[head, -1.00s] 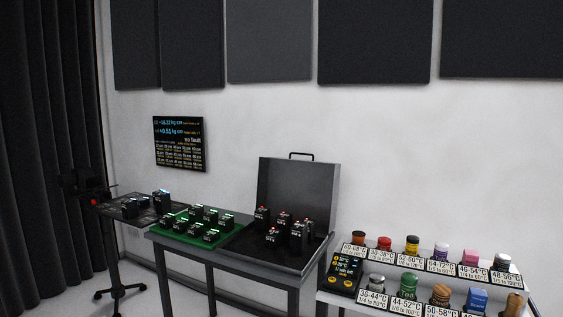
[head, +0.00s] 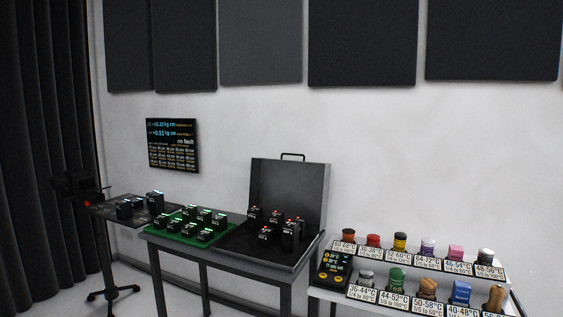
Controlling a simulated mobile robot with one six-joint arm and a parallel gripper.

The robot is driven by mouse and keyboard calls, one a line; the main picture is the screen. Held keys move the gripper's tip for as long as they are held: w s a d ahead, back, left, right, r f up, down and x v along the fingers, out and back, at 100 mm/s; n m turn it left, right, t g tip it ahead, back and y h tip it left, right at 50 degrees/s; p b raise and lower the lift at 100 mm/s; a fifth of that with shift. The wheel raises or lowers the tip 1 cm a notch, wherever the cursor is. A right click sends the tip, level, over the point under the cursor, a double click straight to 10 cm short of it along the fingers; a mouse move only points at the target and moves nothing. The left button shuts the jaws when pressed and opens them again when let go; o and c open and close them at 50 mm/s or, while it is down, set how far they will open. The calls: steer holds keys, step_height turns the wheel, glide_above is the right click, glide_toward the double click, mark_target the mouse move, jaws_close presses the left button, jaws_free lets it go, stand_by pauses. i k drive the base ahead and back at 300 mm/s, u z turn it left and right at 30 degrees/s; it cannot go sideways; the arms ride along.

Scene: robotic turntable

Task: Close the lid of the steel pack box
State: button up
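The steel pack box stands open on the right part of a dark table in the head view. Its grey lid (head: 315,190) is raised upright at the back, with a black handle (head: 293,156) on its top edge. The shallow tray of the box (head: 262,259) holds several black battery packs (head: 290,236) with red lights. My gripper is not in view, and nothing touches the lid.
A green mat (head: 176,234) with several packs lies left of the box. Farther left is a small stand (head: 103,209) with more packs. A two-tier rack (head: 490,264) of labelled jars stands at right. A display (head: 172,145) hangs on the wall.

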mark_target(294, 189)
steer(key=z, duration=0.05)
steer(key=i, duration=1)
steer(key=u, duration=0.05)
